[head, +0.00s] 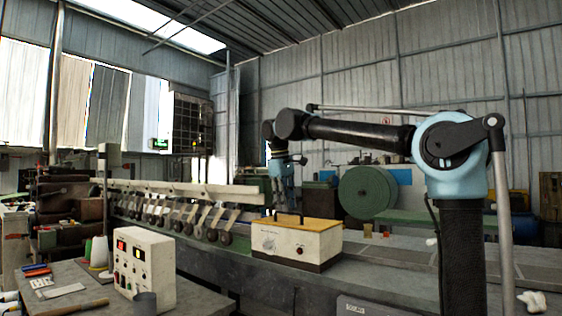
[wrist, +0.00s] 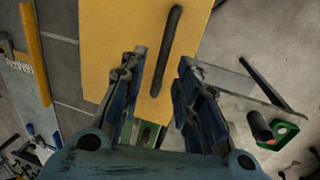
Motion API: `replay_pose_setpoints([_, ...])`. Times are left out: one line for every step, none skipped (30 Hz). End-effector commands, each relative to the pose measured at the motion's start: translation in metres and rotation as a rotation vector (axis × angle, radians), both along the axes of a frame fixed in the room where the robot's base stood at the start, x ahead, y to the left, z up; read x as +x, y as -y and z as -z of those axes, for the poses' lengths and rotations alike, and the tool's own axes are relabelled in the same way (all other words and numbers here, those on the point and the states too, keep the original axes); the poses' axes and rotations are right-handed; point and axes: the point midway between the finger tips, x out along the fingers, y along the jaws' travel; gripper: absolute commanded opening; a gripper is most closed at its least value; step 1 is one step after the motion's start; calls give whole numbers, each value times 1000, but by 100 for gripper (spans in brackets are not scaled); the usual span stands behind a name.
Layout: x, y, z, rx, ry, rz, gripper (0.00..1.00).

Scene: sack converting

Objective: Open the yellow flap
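The yellow flap (head: 297,223) is the flat top of a cream box (head: 290,245) on the long bench and looks closed. In the wrist view the yellow flap (wrist: 115,45) fills the upper middle, with a black bar handle (wrist: 168,45) on it. My gripper (wrist: 162,60) is open, its two blue fingers apart on either side of the handle's line. The handle appears between and beyond the fingertips; I cannot tell whether they touch it. In the head view my gripper (head: 283,190) is above the box, pointing down.
A long machine (head: 170,210) runs along the bench to the left. A green drum (head: 367,192) is behind. The bench right of the box looks mostly clear.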

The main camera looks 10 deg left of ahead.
Motion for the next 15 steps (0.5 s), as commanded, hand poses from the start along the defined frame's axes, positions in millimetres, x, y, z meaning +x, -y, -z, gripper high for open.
replay_pose_setpoints([-1,-1,-7,0,0,-1,30])
replay_pose_setpoints([-2,-1,-10,0,-1,-1,30])
replay_pose_setpoints([-3,-1,-15,0,-1,-1,30])
replay_pose_setpoints([-4,-2,-20,0,-1,-1,30])
replay_pose_setpoints([-4,-2,-24,0,-1,-1,30])
replay_pose_setpoints([-5,-2,-30,0,-1,-1,30])
replay_pose_setpoints([-6,-3,-34,0,-1,-1,30])
replay_pose_setpoints([-7,-3,-38,0,-1,-1,30])
replay_pose_setpoints([-8,-3,-45,0,-1,-1,30])
replay_pose_setpoints([-9,-4,-50,0,-1,-1,30])
replay_pose_setpoints([-10,-4,-54,0,-1,-1,30])
replay_pose_setpoints([-11,-5,-61,1,-2,-1,30])
replay_pose_setpoints([-12,-5,-65,1,-2,-1,30])
replay_pose_setpoints([-13,-5,-70,1,-2,-1,30])
replay_pose_setpoints([-14,-6,-77,1,-2,-1,30])
